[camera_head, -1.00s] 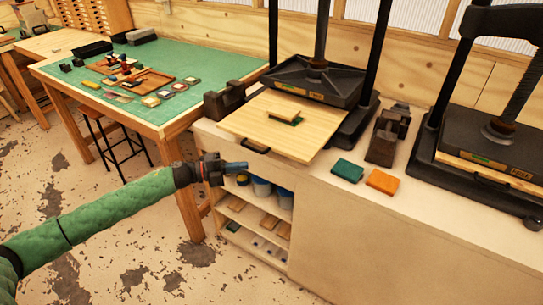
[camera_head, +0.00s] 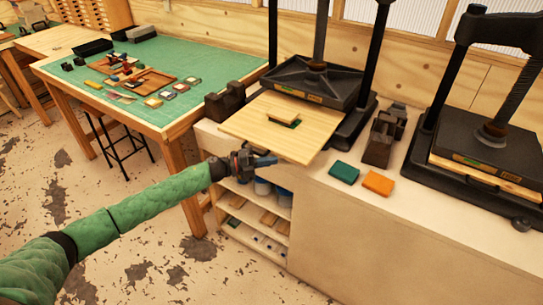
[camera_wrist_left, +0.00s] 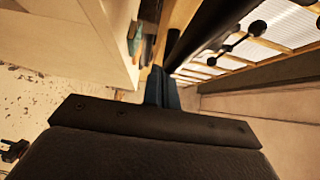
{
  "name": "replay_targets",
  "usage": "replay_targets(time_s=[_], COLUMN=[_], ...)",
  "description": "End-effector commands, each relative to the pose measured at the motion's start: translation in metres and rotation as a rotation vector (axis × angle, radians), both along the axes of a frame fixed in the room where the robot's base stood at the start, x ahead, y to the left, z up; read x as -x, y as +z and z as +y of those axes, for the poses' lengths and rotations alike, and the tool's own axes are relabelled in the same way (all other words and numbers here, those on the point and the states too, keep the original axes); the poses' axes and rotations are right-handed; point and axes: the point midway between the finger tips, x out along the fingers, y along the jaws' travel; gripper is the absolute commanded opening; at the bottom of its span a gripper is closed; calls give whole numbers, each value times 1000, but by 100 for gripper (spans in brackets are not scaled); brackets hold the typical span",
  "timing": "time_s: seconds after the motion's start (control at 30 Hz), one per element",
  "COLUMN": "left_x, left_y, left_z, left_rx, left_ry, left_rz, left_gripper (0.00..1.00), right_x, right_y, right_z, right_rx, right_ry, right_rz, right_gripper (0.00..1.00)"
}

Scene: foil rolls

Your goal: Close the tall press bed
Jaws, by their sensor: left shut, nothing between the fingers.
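The tall press (camera_head: 318,85) stands on the white cabinet with a dark platen above its bed. Its pale wooden bed (camera_head: 250,122) is slid out toward me, past the cabinet's front edge. A small wooden board (camera_head: 282,116) with something green under it lies on the bed. My left gripper (camera_head: 272,161) is shut and empty, just below the bed's front edge; the bed's front handle does not show clearly behind it. In the left wrist view, the shut fingers (camera_wrist_left: 162,88) point toward the cabinet and a dark post. My right gripper is not in view.
A second press (camera_head: 490,150) stands at the right with its bed in. Dark weights (camera_head: 380,138), a green block (camera_head: 344,173) and an orange block (camera_head: 379,183) rest on the cabinet top. A green-topped table (camera_head: 150,70) is at the left. Open shelves are below the bed.

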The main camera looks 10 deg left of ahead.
Motion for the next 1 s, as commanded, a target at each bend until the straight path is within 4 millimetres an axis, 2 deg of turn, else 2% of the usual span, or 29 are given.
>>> replay_targets(time_s=[0.1,0.3,0.73,0.9,1.0], left_x=[-8,-13,-15,-27,-40], left_y=[2,1,0,-1,-2], left_z=[-3,-5,-5,-10,-15], left_rx=[0,0,0,0,1], left_ry=[1,0,0,0,0], left_rz=[-1,-1,-1,-2,-3], left_gripper=[0,0,0,0,0], right_x=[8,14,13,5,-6], right_y=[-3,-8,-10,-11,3], right_z=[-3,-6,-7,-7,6], right_rx=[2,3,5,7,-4], right_ry=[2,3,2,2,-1], right_rz=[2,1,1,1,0], right_gripper=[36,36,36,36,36])
